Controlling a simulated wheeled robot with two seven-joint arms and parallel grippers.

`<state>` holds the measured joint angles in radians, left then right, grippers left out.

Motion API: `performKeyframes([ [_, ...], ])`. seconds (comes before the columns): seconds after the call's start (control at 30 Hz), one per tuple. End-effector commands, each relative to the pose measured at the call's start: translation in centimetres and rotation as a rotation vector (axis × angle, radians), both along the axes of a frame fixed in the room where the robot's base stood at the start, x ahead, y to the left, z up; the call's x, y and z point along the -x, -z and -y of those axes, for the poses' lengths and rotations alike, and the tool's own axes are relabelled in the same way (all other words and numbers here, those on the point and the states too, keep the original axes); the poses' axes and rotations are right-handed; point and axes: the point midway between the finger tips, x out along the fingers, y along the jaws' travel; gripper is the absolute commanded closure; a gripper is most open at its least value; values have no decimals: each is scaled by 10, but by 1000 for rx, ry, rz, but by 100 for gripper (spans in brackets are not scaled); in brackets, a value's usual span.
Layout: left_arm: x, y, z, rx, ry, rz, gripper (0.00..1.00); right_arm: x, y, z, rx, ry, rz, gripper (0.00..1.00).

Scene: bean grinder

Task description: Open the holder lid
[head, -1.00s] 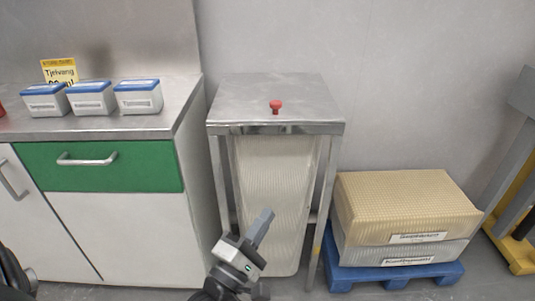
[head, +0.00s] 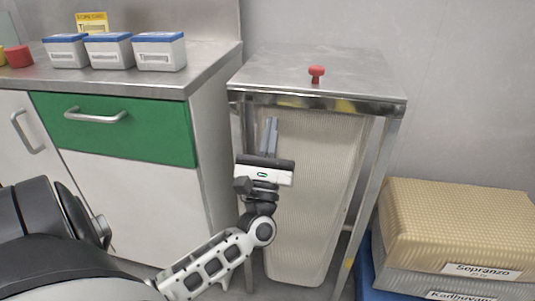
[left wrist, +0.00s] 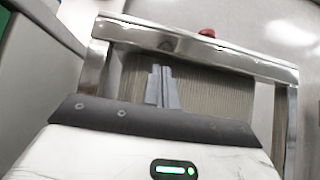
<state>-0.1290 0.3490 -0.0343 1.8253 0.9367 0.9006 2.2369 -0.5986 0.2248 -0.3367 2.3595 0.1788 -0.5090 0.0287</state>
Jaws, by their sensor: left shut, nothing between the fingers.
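The holder is a steel stand with a flat metal lid (head: 290,75) on top, and the lid lies closed. A red knob (head: 317,73) stands on the lid; its top also shows in the left wrist view (left wrist: 207,32) above the front edge. A pale ribbed bag (head: 315,190) hangs under the lid between the legs. My left gripper (head: 270,125) is shut and empty, pointing up, in front of the bag and below the lid's front edge. In the left wrist view its fingers (left wrist: 162,75) are together below the metal edge. My right gripper is not in view.
A counter (head: 120,75) with several blue-lidded boxes (head: 158,52) and a green drawer (head: 115,127) stands to the left. Stacked sacks (head: 455,220) sit on a blue pallet at the right. The space above the lid is clear.

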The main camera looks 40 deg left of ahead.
Motion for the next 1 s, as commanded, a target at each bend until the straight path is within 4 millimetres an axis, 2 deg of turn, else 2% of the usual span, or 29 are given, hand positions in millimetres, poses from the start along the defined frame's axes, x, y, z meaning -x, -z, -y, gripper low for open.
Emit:
performKeyframes([
  [0.03,-6,-10,-4,-2,-2,5,100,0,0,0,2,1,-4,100],
  [0.1,-7,-22,-4,1,0,2,100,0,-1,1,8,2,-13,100],
  [0.3,-6,-43,-4,0,0,0,100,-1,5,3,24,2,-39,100],
  [0.7,-6,-47,-4,-1,-1,-2,100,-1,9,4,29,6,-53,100],
  [0.87,-7,-50,-3,1,0,-5,100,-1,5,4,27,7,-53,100],
  [1.0,-8,-59,0,10,6,-17,100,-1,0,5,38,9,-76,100],
])
